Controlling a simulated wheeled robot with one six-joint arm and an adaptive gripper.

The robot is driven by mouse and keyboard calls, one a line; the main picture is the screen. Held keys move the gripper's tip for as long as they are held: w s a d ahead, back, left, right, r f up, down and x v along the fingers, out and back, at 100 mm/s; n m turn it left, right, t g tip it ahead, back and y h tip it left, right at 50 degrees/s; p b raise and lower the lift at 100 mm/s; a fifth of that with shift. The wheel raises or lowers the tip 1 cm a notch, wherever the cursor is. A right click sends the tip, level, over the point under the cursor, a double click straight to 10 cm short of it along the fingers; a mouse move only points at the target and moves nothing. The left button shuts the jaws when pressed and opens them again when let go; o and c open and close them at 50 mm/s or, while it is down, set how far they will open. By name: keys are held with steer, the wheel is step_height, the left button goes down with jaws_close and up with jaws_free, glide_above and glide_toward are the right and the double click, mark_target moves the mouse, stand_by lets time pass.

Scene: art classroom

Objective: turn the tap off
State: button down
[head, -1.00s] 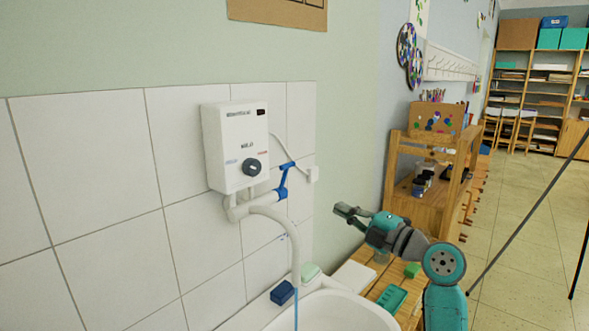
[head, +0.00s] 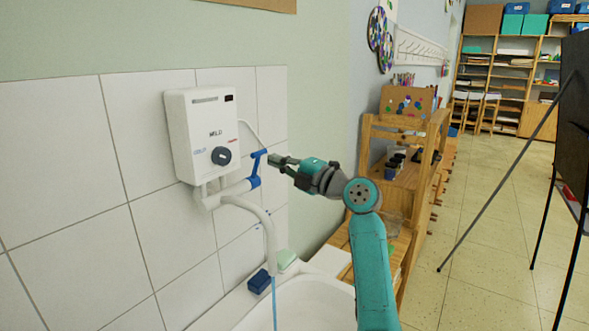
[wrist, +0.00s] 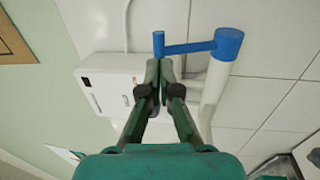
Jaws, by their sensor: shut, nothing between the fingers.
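The tap has a blue lever handle (head: 257,168) on a white pipe below a white wall-mounted water heater (head: 203,130). A thin blue-tinted stream of water (head: 274,300) runs from the white curved spout (head: 262,222) into the basin. My gripper (head: 271,160) is shut and empty, just right of the lever's upper end in the head view. In the wrist view my gripper (wrist: 166,68) has its fingertips together close to the free end of the blue lever (wrist: 190,47). I cannot tell whether they touch it.
The white sink (head: 320,305) is below the spout. A dark blue block (head: 259,280) and a pale green soap-like block (head: 286,259) sit on its rim. A wooden shelf (head: 400,185) with jars stands to the right. A black easel (head: 570,130) stands at far right.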

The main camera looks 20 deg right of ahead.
mark_target(264, 152)
steer(key=shift+x, duration=1.3)
steer(key=shift+w+a+r+g+h, duration=0.25)
steer(key=shift+r+g+h, duration=0.05)
steer(key=shift+r, duration=0.1)
steer(key=shift+w+a+r+g+h, duration=0.3)
steer(key=shift+w+g+h, duration=0.15)
steer(key=shift+g, duration=0.15)
steer(key=shift+w+a+r, duration=0.2)
steer(key=shift+w+a, duration=0.25)
steer(key=shift+w, duration=0.25)
